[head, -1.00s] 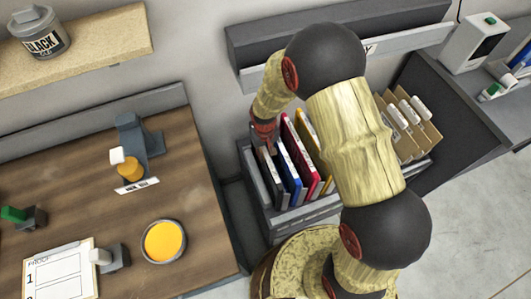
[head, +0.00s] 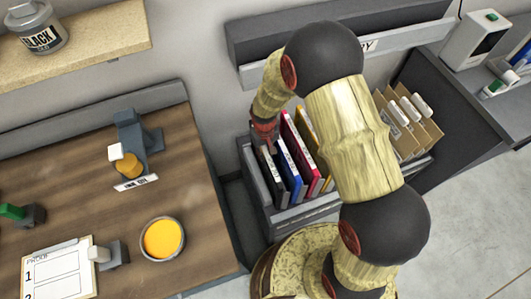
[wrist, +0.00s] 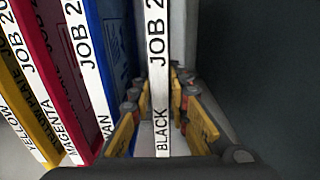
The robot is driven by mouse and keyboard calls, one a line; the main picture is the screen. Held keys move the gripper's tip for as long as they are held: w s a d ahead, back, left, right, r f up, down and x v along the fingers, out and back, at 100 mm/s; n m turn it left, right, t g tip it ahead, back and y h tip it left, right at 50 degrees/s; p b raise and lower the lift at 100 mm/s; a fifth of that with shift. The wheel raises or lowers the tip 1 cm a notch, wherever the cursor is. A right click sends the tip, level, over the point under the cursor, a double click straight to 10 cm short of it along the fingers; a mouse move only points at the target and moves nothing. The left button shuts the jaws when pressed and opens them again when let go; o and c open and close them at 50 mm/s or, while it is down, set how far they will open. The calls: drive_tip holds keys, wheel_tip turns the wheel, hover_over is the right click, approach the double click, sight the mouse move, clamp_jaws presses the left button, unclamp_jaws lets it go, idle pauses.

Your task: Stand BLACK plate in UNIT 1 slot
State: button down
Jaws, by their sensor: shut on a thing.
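The BLACK plate (wrist: 158,85) shows its white spine label, reading JOB 2 and BLACK, in the wrist view. My gripper (wrist: 161,102) is shut on it, one finger on each side of the spine. In the head view the black plate (head: 272,172) is at the left end of the grey rack, and my gripper (head: 264,130) is at its top, partly hidden by my arm. Whether its lower edge still rests in the rack cannot be told. No slot marked UNIT 1 can be made out.
The cyan (wrist: 115,60), magenta (wrist: 65,60) and yellow (wrist: 20,90) plates stand close beside the black one in the rack (head: 310,212). A wooden table (head: 75,195) with an open yellow ink tin (head: 162,239) is at left. Brown folders (head: 405,115) stand at right.

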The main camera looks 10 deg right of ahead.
drive_tip(key=c, duration=1.6)
unclamp_jaws()
drive_tip(key=shift+f, duration=0.1)
wheel_tip(320, 180, up, 12)
drive_tip(key=shift+a, duration=0.15)
wheel_tip(320, 180, up, 5)
drive_tip(key=p, duration=0.3)
drive_tip(key=shift+p, duration=0.4)
